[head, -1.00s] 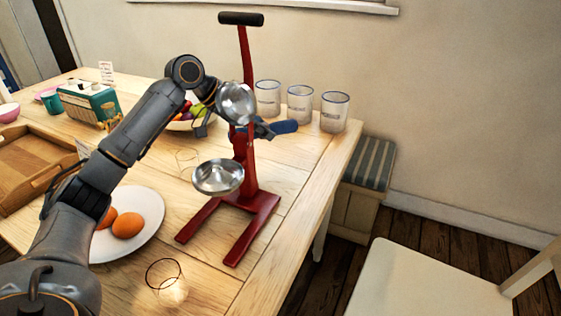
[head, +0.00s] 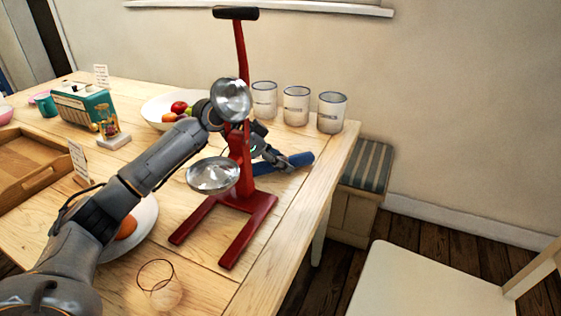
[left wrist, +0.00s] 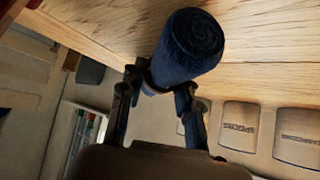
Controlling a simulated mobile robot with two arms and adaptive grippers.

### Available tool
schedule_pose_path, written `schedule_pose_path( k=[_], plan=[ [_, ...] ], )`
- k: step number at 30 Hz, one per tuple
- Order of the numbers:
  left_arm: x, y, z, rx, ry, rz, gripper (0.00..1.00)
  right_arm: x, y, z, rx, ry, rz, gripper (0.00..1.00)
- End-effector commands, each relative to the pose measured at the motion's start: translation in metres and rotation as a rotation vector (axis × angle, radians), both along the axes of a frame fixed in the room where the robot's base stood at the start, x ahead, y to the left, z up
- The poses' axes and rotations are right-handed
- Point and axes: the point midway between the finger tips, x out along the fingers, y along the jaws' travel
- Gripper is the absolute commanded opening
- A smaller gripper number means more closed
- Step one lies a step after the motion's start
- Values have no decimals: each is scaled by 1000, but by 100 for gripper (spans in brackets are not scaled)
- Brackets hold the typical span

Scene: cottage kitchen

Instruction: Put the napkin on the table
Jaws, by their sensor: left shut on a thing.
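The napkin is a dark blue roll (head: 300,160), seen behind the red press near the table's right edge. Its round rolled end (left wrist: 195,38) faces the left wrist view. My left gripper (head: 277,158) is shut on the roll, with a finger on each side of it in the left wrist view (left wrist: 160,92). The napkin is low over the wooden table (head: 205,262), lying roughly level; I cannot tell whether it touches the wood. The press hides part of the gripper and roll. My right gripper is not in view.
The tall red press (head: 243,165) with metal cups stands in front of my left gripper. Three white canisters (head: 296,106) stand behind. A fruit bowl (head: 150,108), a plate (head: 146,226) and a wooden tray (head: 28,170) are to the left. Bare wood lies right of the press.

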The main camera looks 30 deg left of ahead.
Motion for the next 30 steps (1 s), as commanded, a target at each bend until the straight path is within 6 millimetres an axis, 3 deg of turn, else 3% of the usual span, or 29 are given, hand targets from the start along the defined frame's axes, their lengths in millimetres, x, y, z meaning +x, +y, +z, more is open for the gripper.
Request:
schedule_pose_path(
  k=[4,5,8,17,21,30],
  plan=[
    [0,0,-1,-1,0,1,2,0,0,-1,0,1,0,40],
    [0,0,-1,-1,0,1,35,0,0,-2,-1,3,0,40],
    [0,0,-1,0,0,0,55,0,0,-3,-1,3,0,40],
    [0,0,-1,-1,-1,0,56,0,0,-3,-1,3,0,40],
    [-5,5,8,1,-1,1,56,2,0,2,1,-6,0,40],
    [-31,29,43,1,0,2,56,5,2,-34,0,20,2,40]
  ],
)
